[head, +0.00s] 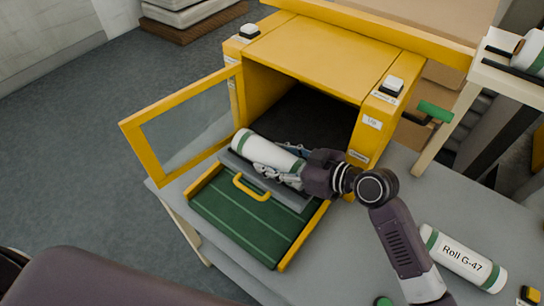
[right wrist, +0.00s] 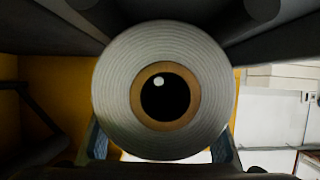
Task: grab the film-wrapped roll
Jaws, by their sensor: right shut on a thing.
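A white roll with green bands (head: 262,152) lies at the open mouth of the yellow machine, above the grey ledge behind the green tray. My right gripper (head: 280,170) reaches in from the right and is shut on this roll. In the right wrist view the end of the roll (right wrist: 112,100) fills the middle, with its brown core and dark hole facing the camera. The fingers flank it. I cannot tell whether the roll touches the ledge. A second white roll (head: 462,258), labelled "Roll G-47", lies on the grey table at the lower right. My left gripper is not in view.
The yellow machine (head: 320,50) has its framed door (head: 185,120) swung open to the left. A green tray with a yellow handle (head: 245,220) sticks out in front. A pale stand (head: 455,125) with another roll is at the upper right.

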